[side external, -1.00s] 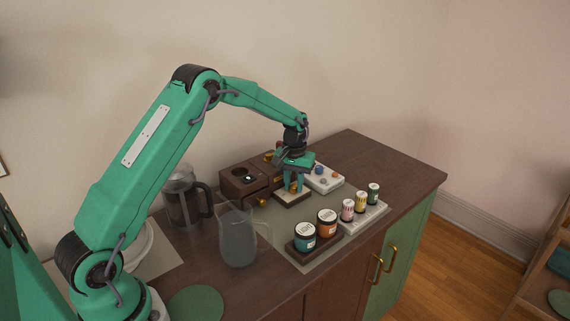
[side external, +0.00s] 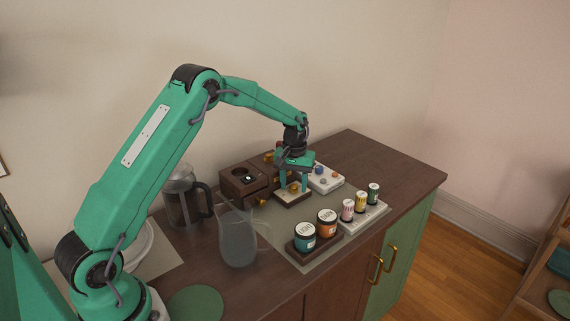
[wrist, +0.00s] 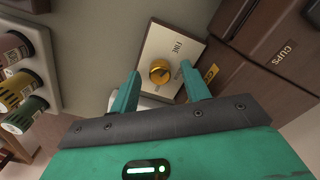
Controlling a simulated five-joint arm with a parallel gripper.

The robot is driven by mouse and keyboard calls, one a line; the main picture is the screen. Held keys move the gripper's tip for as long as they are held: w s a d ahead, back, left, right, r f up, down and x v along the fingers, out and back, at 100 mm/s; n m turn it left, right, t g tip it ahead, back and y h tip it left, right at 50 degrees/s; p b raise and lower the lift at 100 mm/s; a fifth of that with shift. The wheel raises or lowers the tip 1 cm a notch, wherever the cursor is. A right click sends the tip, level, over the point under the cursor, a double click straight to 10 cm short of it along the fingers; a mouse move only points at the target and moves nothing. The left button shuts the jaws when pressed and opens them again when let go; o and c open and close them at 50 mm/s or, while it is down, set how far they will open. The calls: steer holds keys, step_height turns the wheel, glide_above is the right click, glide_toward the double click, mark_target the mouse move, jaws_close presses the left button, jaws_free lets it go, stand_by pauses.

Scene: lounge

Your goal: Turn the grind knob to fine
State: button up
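The grind knob (wrist: 160,72) is a round golden knob on a cream plate (wrist: 158,42) in the wrist view. The word FINE is printed beside it, toward the upper right. I cannot tell exactly where its mark points. In the side view the knob (side external: 293,188) sits on the plate with its dark base, in front of the brown box. My gripper (side external: 293,184) is above the plate with its fingers pointing down on either side of the knob. In the wrist view the fingers are spread, with gaps between them and the knob.
A brown box (side external: 241,183) with a drawer marked CUPS (wrist: 274,62) stands close by. A white block (side external: 326,180) with small coloured knobs is behind. Several small jars (side external: 361,202) and two larger jars (side external: 326,223) are in front. A glass pitcher (side external: 237,240) and French press (side external: 180,205) stand left.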

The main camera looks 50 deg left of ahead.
mark_target(294, 186)
steer(key=shift+r, duration=3.9)
steer(key=shift+r, duration=0.1)
steer(key=shift+s+d+r, duration=0.1)
steer(key=shift+s+r, duration=0.05)
steer(key=shift+r, duration=0.15)
steer(key=s+d+r+m+t, duration=0.1)
steer(key=s+d+r+m, duration=0.1)
steer(key=s+d+r, duration=0.35)
steer(key=s+d+r+m+t, duration=0.1)
steer(key=s+d+r+t, duration=0.1)
steer(key=s+r, duration=0.7)
steer(key=s+d+f+m+t, duration=0.1)
steer(key=s+d+m, duration=0.3)
steer(key=s, duration=1.4)
steer(key=shift+f+t, duration=0.15)
steer(key=shift+t, duration=0.65)
